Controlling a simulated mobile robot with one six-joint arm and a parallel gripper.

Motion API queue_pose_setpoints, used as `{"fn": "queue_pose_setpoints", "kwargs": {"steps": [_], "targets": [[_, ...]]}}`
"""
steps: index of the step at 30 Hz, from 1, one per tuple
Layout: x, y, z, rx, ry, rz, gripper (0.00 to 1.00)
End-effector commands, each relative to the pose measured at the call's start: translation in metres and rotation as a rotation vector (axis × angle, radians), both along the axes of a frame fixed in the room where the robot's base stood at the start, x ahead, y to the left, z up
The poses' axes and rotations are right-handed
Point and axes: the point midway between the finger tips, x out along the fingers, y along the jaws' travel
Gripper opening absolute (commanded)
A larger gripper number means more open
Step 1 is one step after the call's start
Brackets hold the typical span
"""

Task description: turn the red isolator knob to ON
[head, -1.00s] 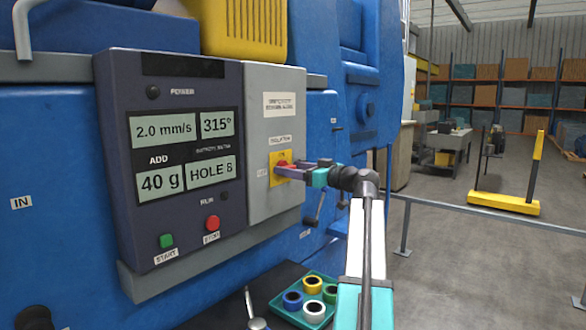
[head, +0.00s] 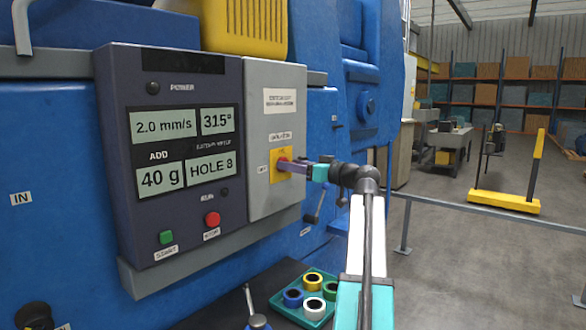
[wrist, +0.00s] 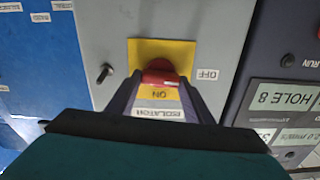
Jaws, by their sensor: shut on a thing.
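The red isolator knob (head: 284,160) sits on a yellow plate (head: 277,175) on the grey box of the machine. In the wrist view, which is upside down, the red knob (wrist: 160,76) lies between my two dark fingers, over the yellow plate (wrist: 150,47). My gripper (head: 291,167) is shut on the knob, with a finger on either side.
A purple control panel (head: 180,215) with displays and green and red buttons is left of the grey box (head: 270,120). Below are a teal tray (head: 318,318) of coloured rings and a dark bench (head: 220,312).

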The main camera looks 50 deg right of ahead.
Motion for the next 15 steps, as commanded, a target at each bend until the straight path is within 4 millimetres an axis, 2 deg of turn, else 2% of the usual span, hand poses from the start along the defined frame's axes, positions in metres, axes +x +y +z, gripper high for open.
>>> {"fn": "queue_pose_setpoints", "kwargs": {"steps": [15], "targets": [[-0.0002,-0.0022,-0.0015,0.384,0.033,0.0,0.24]]}}
